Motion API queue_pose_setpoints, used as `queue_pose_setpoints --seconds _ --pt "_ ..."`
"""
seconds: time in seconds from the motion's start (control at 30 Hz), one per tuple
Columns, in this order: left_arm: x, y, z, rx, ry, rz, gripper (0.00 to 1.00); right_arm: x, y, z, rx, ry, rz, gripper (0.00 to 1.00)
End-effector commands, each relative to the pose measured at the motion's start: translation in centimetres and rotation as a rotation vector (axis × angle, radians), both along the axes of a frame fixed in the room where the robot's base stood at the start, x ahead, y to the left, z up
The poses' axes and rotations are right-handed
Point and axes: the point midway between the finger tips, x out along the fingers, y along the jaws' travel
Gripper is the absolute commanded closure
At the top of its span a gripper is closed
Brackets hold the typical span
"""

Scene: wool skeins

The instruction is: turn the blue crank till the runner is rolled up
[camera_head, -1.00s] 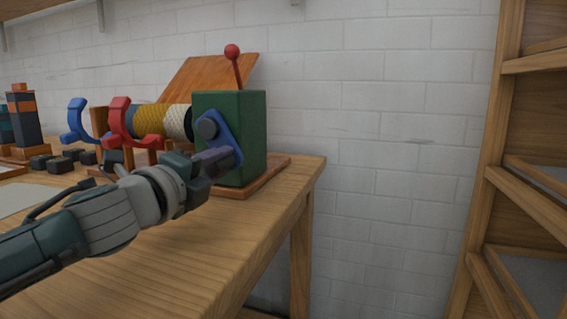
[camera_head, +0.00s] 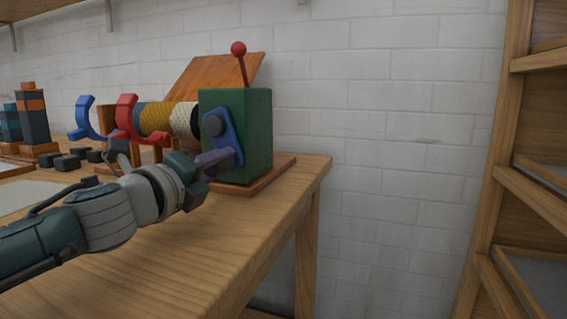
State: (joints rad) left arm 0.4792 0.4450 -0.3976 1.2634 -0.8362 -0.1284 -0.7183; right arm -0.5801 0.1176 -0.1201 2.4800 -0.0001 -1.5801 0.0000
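The blue crank (camera_head: 225,142) is on the near face of a green box (camera_head: 252,135), with a dark hub at its upper end. Its greyish-purple handle (camera_head: 214,163) sticks out to the left from the lower end. My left gripper (camera_head: 197,178) is at this handle and appears shut on it; the fingertips are partly hidden. A yellow and white textured roll (camera_head: 157,118), likely the runner, sits on the axle left of the box. Any flat length of it is hidden. My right gripper is not in view.
A red-knobbed lever (camera_head: 239,50) rises from the box. Red (camera_head: 126,115) and blue (camera_head: 84,115) C-shaped pieces stand left of the roll. Dark blocks (camera_head: 68,162) and a block tower (camera_head: 33,118) are farther left. The wooden table (camera_head: 200,260) ends just right of the box.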

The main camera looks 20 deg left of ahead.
Motion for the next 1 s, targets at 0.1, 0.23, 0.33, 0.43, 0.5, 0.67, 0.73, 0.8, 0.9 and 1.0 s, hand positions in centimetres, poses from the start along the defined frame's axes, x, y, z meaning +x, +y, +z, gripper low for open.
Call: queue_pose_setpoints --seconds 0.1,0.23,0.33,0.43,0.5,0.67,0.73,0.8,0.9,1.0 --pt "0.0 0.0 -0.1 -0.001 0.001 0.001 0.50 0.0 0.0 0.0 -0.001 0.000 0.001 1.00" --pt "0.0 0.0 0.0 -0.001 0.001 0.001 0.35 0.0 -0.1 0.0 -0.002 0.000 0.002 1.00" --pt "0.0 0.0 0.0 -0.001 0.000 0.000 0.34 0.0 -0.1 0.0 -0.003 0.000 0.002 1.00" --pt "0.0 0.0 0.0 -0.001 0.000 0.000 0.34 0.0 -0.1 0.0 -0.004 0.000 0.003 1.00" --pt "-0.1 0.0 0.0 -0.001 0.000 0.000 0.34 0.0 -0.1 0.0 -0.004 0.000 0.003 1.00" --pt "-1.2 0.1 0.1 -0.001 0.001 -0.002 0.34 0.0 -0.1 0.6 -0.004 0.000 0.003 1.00" --pt "-2.2 0.2 0.1 0.000 0.002 -0.001 0.34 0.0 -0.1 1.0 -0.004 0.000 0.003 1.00" --pt "-3.5 0.2 0.0 -0.001 0.004 -0.001 0.34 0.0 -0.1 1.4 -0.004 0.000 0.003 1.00" --pt "-5.4 0.4 0.1 0.000 0.003 -0.002 0.34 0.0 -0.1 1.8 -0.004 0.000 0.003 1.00" --pt "-7.0 0.5 0.0 -0.002 0.003 -0.001 0.34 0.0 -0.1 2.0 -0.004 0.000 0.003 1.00"
